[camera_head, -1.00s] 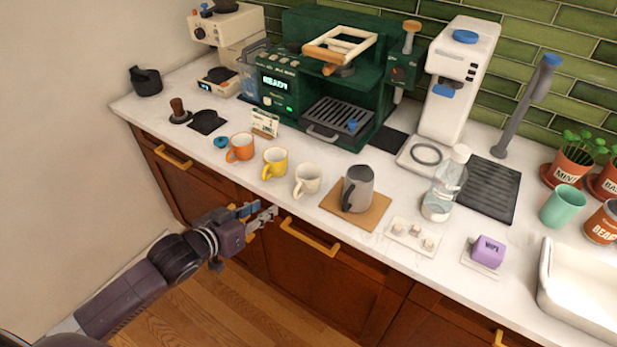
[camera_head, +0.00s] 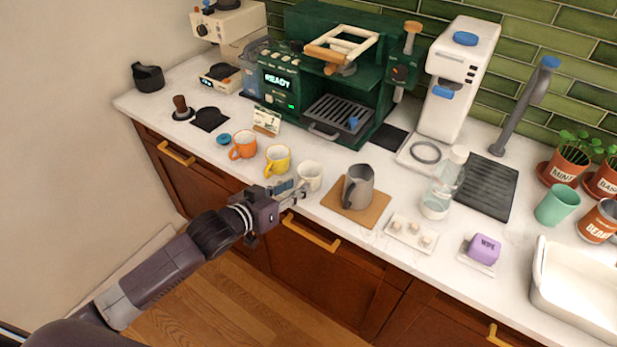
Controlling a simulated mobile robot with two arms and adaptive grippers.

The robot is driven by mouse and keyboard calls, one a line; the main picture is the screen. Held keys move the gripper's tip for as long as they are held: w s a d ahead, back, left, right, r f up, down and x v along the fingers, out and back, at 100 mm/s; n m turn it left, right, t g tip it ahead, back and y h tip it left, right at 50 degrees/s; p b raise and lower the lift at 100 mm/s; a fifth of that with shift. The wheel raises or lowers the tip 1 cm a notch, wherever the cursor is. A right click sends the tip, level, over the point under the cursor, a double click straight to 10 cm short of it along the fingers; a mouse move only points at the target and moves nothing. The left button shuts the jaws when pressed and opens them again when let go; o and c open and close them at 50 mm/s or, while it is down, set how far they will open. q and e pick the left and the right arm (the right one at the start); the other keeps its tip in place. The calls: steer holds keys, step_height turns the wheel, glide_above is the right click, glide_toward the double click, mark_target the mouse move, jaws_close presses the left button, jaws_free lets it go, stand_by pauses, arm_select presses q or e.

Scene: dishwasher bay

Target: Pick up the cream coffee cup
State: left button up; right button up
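The cream coffee cup (camera_head: 311,173) stands upright on the white counter, to the right of a yellow cup (camera_head: 277,160) and an orange cup (camera_head: 243,145). My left gripper (camera_head: 297,190) is at the counter's front edge, right by the near side of the cream cup. Its fingers overlap the cup's lower front and hide the handle side. I cannot tell whether they touch the cup, or how far apart the fingers are. My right gripper is not in view.
A grey pitcher (camera_head: 358,187) stands on a wooden board (camera_head: 372,213) to the right of the cup. A green espresso machine (camera_head: 322,85) stands behind, with a small card (camera_head: 267,120) before it. A clear bottle (camera_head: 447,182) is further right.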

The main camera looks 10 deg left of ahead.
arm_select(q)
steer(key=shift+w+f, duration=0.1)
steer(key=shift+w, duration=0.1)
steer(key=shift+s, duration=0.1)
steer(key=c, duration=0.7)
jaws_close()
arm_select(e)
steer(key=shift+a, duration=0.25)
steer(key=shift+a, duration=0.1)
